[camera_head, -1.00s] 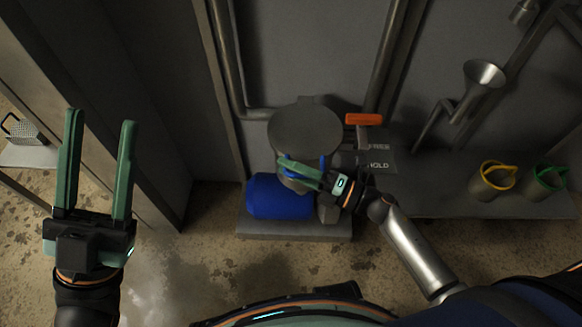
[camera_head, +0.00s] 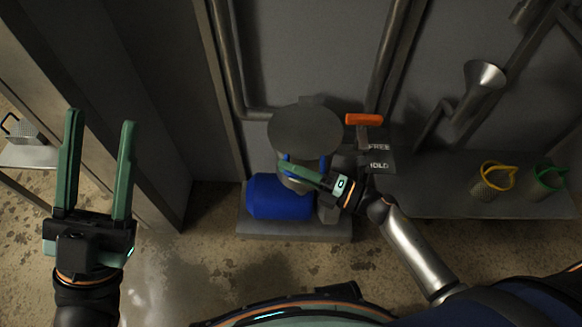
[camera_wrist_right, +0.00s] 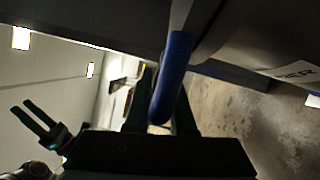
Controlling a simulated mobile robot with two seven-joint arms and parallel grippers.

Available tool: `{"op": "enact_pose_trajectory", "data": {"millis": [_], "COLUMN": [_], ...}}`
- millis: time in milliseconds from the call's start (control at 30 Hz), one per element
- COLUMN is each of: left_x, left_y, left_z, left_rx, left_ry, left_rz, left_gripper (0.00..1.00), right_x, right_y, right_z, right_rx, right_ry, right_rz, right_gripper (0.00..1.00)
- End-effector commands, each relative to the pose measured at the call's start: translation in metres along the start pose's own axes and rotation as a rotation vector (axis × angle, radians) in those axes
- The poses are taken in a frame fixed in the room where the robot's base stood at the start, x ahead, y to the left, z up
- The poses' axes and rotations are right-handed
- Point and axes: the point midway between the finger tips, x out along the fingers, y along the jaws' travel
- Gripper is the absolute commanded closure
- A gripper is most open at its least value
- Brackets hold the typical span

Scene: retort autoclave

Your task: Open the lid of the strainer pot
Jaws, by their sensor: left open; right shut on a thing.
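The strainer pot shows in the head view as a grey vessel with a round, flat grey lid (camera_head: 305,130) lying level on top. A blue handle (camera_head: 322,163) is at its front, partly hidden by my fingers. My right gripper (camera_head: 284,168) reaches in from the right, just below the lid's front edge, and is shut on the blue handle. In the right wrist view the blue handle bar (camera_wrist_right: 171,82) runs between the dark fingers (camera_wrist_right: 160,112). My left gripper (camera_head: 100,118) is open and empty at the far left, well apart from the pot.
A blue cylinder (camera_head: 279,196) lies beside the pot on a grey base (camera_head: 290,229). An orange-handled lever (camera_head: 364,119) stands right of the lid, by labels reading FREE and HOLD. Yellow-handled (camera_head: 490,180) and green-handled (camera_head: 543,180) baskets sit farther right. A metal funnel (camera_head: 484,76) is above them.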

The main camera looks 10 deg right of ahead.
Motion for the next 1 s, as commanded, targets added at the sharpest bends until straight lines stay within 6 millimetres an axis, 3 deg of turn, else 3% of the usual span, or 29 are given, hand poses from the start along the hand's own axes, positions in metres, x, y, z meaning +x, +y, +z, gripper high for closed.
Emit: {"op": "enact_pose_trajectory", "data": {"millis": [1000], "left_x": [0.0075], "left_y": [-0.0031], "left_z": [-0.0075], "left_rx": [0.01], "left_ry": [0.003], "left_rz": [0.003], "left_gripper": [0.5], "right_x": [0.0017], "right_y": [0.0125], "right_z": [0.0031], "right_rx": [0.013], "right_ry": [0.001], "right_rz": [0.004], "right_gripper": [1.0]}}
